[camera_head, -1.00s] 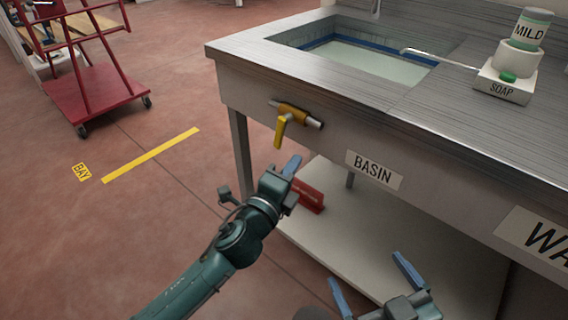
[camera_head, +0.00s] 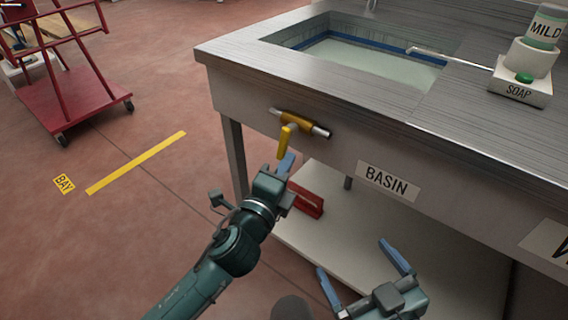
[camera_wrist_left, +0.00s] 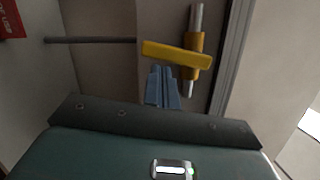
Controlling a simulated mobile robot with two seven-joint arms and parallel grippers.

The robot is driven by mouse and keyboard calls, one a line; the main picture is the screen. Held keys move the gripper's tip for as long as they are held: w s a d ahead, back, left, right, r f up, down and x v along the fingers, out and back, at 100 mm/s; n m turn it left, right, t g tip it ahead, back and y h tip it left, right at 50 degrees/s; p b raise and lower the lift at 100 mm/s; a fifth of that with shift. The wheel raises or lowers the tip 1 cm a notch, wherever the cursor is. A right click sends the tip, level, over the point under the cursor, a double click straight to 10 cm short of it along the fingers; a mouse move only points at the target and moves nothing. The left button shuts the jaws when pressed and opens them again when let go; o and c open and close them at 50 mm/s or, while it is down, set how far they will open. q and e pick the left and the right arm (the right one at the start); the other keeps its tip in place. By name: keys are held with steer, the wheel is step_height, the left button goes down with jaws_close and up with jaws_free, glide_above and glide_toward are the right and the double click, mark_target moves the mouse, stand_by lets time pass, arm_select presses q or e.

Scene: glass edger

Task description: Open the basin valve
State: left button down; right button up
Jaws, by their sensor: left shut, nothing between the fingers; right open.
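The basin valve (camera_head: 299,123) is a yellow body on a short metal pipe on the front panel of the sink bench. Its yellow lever handle (camera_head: 285,142) hangs downward in the head view. In the left wrist view the lever (camera_wrist_left: 177,54) lies across the picture just beyond my fingertips. My left gripper (camera_head: 287,163) is shut and empty, with its blue fingers together right by the lever's lower end. I cannot tell whether they touch it. My right gripper (camera_head: 362,268) is open and empty, lower right, in front of the lower shelf.
The basin (camera_head: 372,62) is sunk into the steel bench top (camera_head: 240,48), above the BASIN label (camera_head: 388,181). A red object (camera_head: 307,200) stands on the white lower shelf (camera_head: 345,235). A red cart (camera_head: 75,90) stands far left.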

arm_select(q)
steer(key=m, duration=0.1)
steer(key=a+m, duration=0.1)
steer(key=m, duration=0.1)
steer(key=w+m, duration=0.1)
steer(key=shift+a+f+t+h, duration=0.2)
steer(key=shift+a+t+h, duration=0.1)
steer(key=shift+h, duration=0.1)
steer(key=shift+f, duration=0.1)
arm_select(e)
steer(key=shift+d, duration=0.1)
